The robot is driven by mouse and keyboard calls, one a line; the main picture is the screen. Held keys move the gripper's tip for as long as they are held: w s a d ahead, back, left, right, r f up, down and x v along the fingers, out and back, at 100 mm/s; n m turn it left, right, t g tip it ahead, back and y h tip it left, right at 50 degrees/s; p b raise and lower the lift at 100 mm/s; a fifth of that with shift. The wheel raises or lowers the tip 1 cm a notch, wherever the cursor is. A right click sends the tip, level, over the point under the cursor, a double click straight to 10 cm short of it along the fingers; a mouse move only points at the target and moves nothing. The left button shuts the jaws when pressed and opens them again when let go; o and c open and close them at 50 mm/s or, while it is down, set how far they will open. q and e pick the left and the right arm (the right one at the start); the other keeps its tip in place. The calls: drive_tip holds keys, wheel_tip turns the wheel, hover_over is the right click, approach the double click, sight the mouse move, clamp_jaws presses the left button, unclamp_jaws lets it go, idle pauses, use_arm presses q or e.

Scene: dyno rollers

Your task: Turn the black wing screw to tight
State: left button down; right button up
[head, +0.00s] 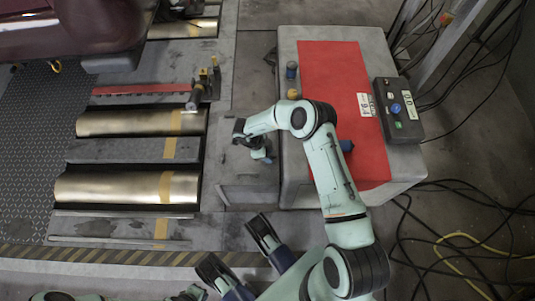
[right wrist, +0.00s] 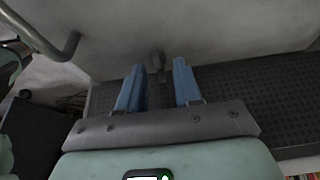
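My right arm reaches up and folds to the left. Its gripper (head: 264,153) hangs beside the grey block left of the red-topped table and is small and partly hidden in the head view. In the right wrist view this gripper (right wrist: 158,85) has two blue fingers standing apart. A small dark fitting (right wrist: 156,60) on the pale surface shows in the gap just beyond the fingertips. It may be the black wing screw; its wings and any contact cannot be made out. My left gripper (head: 237,251) seems to be the pair of dark-tipped blue fingers at the bottom, apart and empty.
A grey table with a red mat (head: 330,75) stands to the right, with a black control box (head: 399,110) on it. Brass-coloured rollers (head: 110,187) lie at the left. Cables (head: 470,240) cover the floor at right. A bent pipe (right wrist: 70,45) shows in the wrist view.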

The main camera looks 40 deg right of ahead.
clamp_jaws()
drive_tip(key=shift+m, duration=0.4)
drive_tip(key=shift+w+d+m+g+y, duration=0.1)
drive_tip(key=shift+m+g+y, duration=0.3)
drive_tip(key=shift+m, duration=0.7)
drive_tip(key=m, duration=0.2)
drive_tip(key=m+y, duration=0.1)
drive_tip(key=m, duration=0.1)
drive_tip(key=shift+w+d+g+y, duration=0.1)
drive_tip(key=shift+d+g+y, duration=0.1)
drive_tip(key=shift+g+y, duration=0.1)
drive_tip(key=m+y, duration=0.1)
drive_tip(key=m, duration=0.1)
drive_tip(key=shift+d+m, duration=0.1)
drive_tip(key=shift+m, duration=0.3)
drive_tip(key=shift+m+y, duration=0.4)
drive_tip(key=shift+m, duration=0.6)
drive_tip(key=shift+d, duration=0.1)
